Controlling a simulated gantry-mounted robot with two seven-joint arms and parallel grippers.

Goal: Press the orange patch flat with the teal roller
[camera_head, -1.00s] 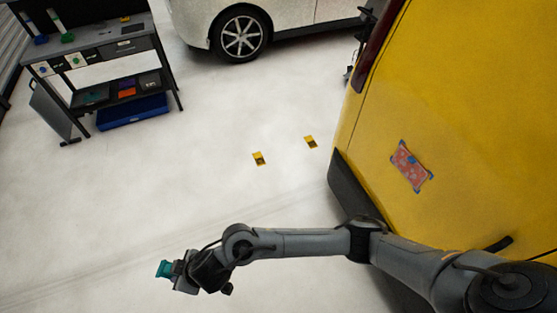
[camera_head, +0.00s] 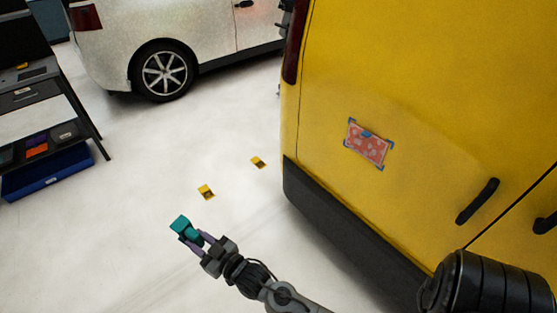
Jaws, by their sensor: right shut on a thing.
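The orange patch (camera_head: 367,147) is on the side of the yellow van, tilted in the picture, with blue pieces at its corners and top edge. It has a pale pattern. My right gripper (camera_head: 190,236) is at the lower middle, over the floor, and is shut on the teal roller (camera_head: 184,227). The roller sticks out past the fingertips, toward the upper left. Roller and gripper are well apart from the patch, to its lower left. My left gripper does not show.
The yellow van (camera_head: 430,90) fills the right side, with a dark bumper (camera_head: 340,232) low down and a black handle (camera_head: 478,201). A dark workbench (camera_head: 30,98) stands at left. A white car (camera_head: 110,45) is behind. Two yellow markers (camera_head: 206,192) lie on open floor.

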